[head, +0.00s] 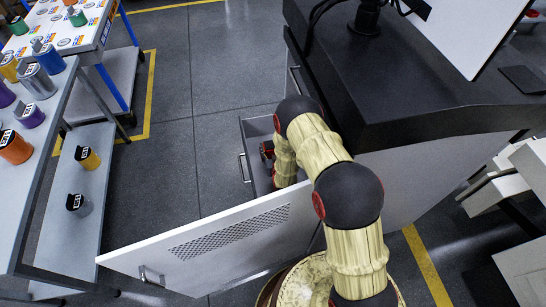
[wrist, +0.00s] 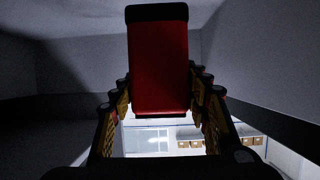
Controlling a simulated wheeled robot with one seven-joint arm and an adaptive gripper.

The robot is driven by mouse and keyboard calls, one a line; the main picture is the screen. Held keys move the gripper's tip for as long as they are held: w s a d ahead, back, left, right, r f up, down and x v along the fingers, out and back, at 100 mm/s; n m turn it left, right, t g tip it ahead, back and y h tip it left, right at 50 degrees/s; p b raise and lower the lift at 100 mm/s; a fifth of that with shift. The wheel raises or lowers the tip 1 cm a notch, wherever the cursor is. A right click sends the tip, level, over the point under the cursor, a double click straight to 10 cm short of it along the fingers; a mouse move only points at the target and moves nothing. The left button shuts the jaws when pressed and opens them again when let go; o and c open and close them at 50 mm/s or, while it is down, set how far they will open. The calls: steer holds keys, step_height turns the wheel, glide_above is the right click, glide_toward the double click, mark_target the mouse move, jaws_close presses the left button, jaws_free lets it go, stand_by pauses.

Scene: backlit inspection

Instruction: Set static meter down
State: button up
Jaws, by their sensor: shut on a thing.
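A red block-shaped thing with black ends, which I take to be the static meter (wrist: 160,62), stands between the two fingers of my gripper (wrist: 160,95) in the wrist view. The fingers are shut on it from both sides. In the head view my gripper (head: 268,152) is small and dark, with red on it, low at an open grey drawer (head: 256,126). My own arm covers part of it. The meter cannot be told apart from the gripper there. Whether the meter touches the drawer floor cannot be seen.
The drawer sticks out of a dark-topped cabinet (head: 430,95). An open white door with a vent grille (head: 230,230) stands in front of it. A bench with colored canisters (head: 75,130) is at left. Grey floor (head: 190,130) between them is clear.

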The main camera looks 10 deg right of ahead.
mark_target(271, 154)
step_height(271, 154, down, 4)
steer(key=shift+r+b, duration=0.1)
steer(key=shift+b, duration=0.75)
steer(key=shift+r, duration=0.15)
steer(key=o, duration=1.4)
steer(key=shift+f, duration=0.2)
steer(key=shift+c, duration=0.2)
steer(key=shift+s+r, duration=0.1)
steer(key=shift+r, duration=0.1)
steer(key=p+v, duration=0.3)
steer(key=v, duration=0.4)
steer(key=shift+s, duration=0.2)
